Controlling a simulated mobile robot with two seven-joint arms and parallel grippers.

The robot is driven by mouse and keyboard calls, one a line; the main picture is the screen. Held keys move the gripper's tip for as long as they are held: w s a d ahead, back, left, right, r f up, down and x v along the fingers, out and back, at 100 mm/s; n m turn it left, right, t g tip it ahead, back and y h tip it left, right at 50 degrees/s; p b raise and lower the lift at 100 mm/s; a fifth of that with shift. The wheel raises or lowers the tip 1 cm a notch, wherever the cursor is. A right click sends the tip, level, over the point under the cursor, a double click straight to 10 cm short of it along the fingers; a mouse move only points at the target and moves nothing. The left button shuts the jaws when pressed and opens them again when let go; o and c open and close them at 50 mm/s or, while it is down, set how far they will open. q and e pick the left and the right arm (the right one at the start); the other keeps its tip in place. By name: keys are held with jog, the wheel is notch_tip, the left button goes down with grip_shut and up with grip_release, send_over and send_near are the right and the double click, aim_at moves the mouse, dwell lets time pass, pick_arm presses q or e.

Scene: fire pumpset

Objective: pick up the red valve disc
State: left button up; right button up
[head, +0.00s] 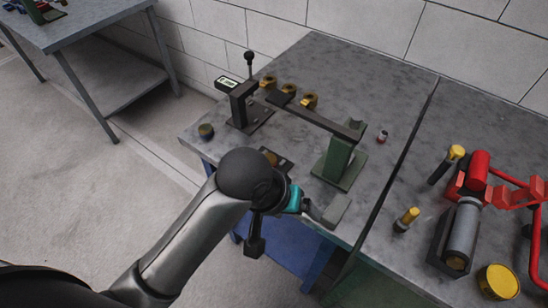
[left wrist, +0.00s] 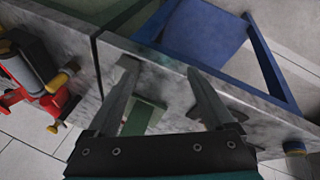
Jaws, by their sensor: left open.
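A small red and whitish cylinder (head: 382,136) stands on the grey bench right of the green stand; it is too small to tell if it is the red valve disc. I see no other clear red disc. My left gripper (head: 330,209) is over the bench's front edge, in front of the green stand (head: 341,162), apart from the small cylinder. In the left wrist view its two fingers (left wrist: 162,70) are spread with nothing held between them. The green stand (left wrist: 146,117) shows beyond the fingers. My right gripper is not in view.
A dark bar fixture (head: 312,118) with several brass pieces spans the bench. A red pump assembly (head: 477,172), yellow-capped parts (head: 408,220) and a yellow tin (head: 498,281) stand at the right. A dark seam divides the bench top. The back of the bench is clear.

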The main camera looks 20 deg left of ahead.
pick_arm(q)
jog(key=shift+n+g, duration=0.3)
jog(key=shift+n, duration=0.5)
jog(key=w+d+r, duration=0.2)
jog(key=w, duration=0.1)
jog(key=shift+w+d+r, duration=0.15)
jog(key=shift+d+r, duration=0.1)
jog(key=shift+r, duration=0.05)
jog(key=w+r+n+y, duration=0.1)
jog(key=w+r, duration=0.1)
jog(key=n+g+y, duration=0.1)
jog(key=n+y, duration=0.4)
jog(key=n, duration=0.3)
send_near(270, 157)
jog(key=b+x, duration=0.3)
jog(key=shift+s+a, duration=0.1)
jog(key=shift+s, duration=0.15)
jog(key=b+x, duration=0.2)
jog(key=x, duration=0.3)
jog(key=shift+f, duration=0.35)
jog(key=shift+s, duration=0.1)
grip_shut()
